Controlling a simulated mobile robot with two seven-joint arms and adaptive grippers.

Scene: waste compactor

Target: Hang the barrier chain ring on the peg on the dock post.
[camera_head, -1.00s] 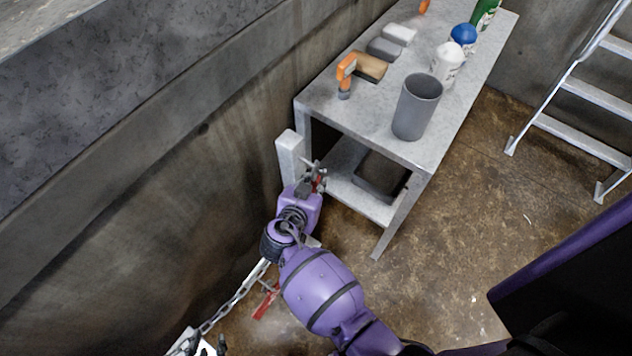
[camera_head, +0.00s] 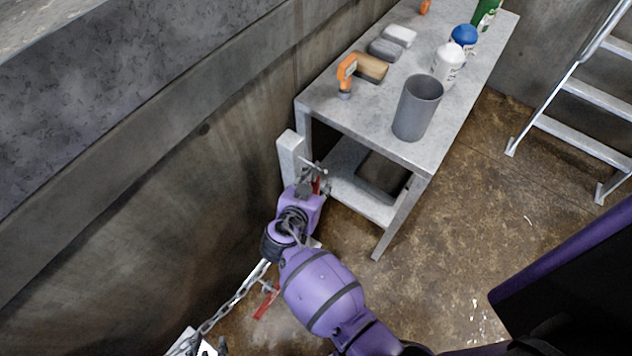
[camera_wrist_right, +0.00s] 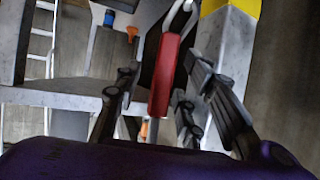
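The dock post (camera_head: 291,158) is a pale upright against the wall, left of the bench. It also shows in the right wrist view (camera_wrist_right: 225,60), with a yellow part at its top. My right gripper (camera_head: 319,176) is beside the post. In the wrist view its fingers (camera_wrist_right: 162,92) stand apart on both sides of a red tab (camera_wrist_right: 165,75), with gaps. A pale ring (camera_wrist_right: 181,8) shows at the tab's top, cut by the frame edge. The peg is not clearly visible, so I cannot tell whether the ring is on it. The chain (camera_head: 225,313) runs along the wall. Dark parts, possibly my left gripper, show at the bottom edge.
A grey bench (camera_head: 375,115) right of the post carries a grey bin (camera_head: 417,107), bottles, blocks and an orange-handled tool (camera_head: 346,74). Another red piece (camera_head: 266,304) hangs by the chain below my right arm. A ladder (camera_head: 580,95) stands at the right. Floor between is clear.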

